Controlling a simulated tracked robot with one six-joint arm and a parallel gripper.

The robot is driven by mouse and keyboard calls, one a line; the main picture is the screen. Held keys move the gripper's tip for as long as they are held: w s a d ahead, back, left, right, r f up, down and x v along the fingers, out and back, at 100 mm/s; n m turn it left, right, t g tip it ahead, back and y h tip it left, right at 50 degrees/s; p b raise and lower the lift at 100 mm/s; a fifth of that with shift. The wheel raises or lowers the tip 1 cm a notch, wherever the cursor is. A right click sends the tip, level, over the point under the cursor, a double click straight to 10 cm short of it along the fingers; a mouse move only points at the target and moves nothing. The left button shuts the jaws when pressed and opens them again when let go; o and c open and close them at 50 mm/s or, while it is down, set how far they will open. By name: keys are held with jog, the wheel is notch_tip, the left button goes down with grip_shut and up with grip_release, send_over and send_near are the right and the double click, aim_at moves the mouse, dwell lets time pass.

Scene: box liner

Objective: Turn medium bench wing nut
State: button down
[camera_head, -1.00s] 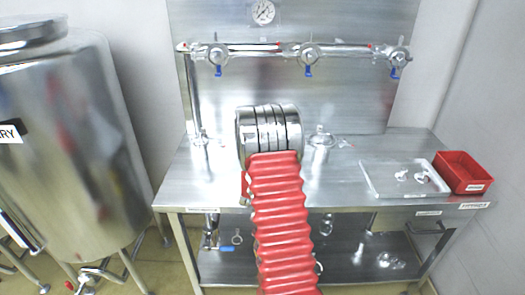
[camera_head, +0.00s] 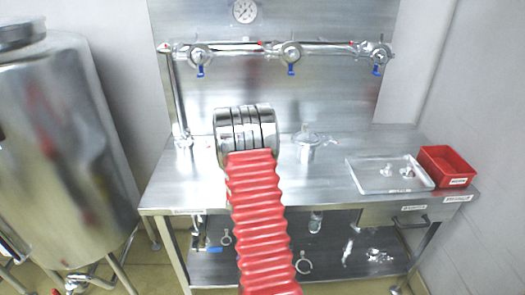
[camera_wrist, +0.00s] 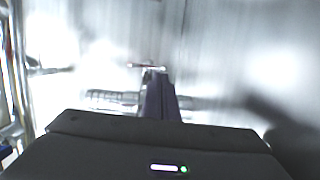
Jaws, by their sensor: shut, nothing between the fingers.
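My gripper (camera_wrist: 160,97) shows in the wrist view with its dark fingers shut and empty. Just beyond them is a blurred bright metal fitting (camera_wrist: 112,98) with a thin red-tipped bar (camera_wrist: 146,66) above it; I cannot tell whether the fingers touch it. In the head view my arm hides the gripper and the bench behind it. A metal fitting with a clamp (camera_head: 308,150) stands upright on the bench right of my arm, and another pipe fitting (camera_head: 183,138) stands at the left. I cannot tell which carries the medium wing nut.
A pipe with several blue-handled valves (camera_head: 291,52) runs along the back panel. A large steel tank (camera_head: 60,150) stands at the left.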

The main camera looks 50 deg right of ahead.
dwell(0.3)
jog(key=v, duration=1.3)
jog(key=shift+s+a, duration=0.2)
jog(key=shift+a, duration=0.15)
jog(key=shift+w, duration=0.1)
